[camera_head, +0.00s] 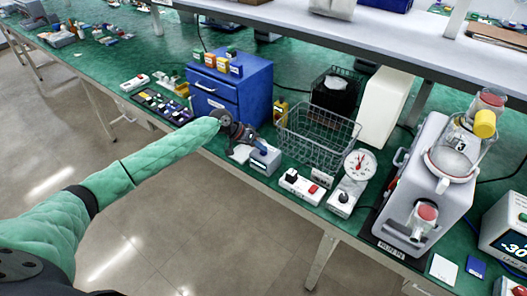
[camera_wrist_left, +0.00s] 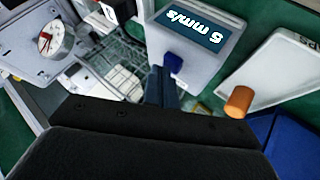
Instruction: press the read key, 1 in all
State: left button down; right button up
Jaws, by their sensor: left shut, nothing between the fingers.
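A light grey meter (camera_wrist_left: 160,35) has a dark display (camera_wrist_left: 200,27) that reads "5 mm/s" upside down in the left wrist view. A blue key (camera_wrist_left: 174,62) sits on its face below the display. The meter also shows in the head view (camera_head: 266,161), partly behind my gripper. My left gripper (camera_head: 252,138) is shut and empty, pointing down over the meter. In the left wrist view its fingertips (camera_wrist_left: 161,82) lie right beside the blue key; I cannot tell whether they touch it. No label on the key is readable. My right gripper is not in view.
A blue drawer cabinet (camera_head: 235,90) stands behind my gripper. A wire basket (camera_head: 318,138), a switch box (camera_head: 300,187) and a dial gauge (camera_head: 359,165) stand to the right. An orange cylinder (camera_wrist_left: 239,101) is close to the fingers in the wrist view.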

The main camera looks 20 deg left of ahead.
aim_at(260, 152)
pick_arm(q)
jog(key=shift+r+p, duration=0.5)
jog(key=shift+r, duration=0.4)
jog(key=shift+r+p, duration=1.5)
jog(key=shift+r, duration=1)
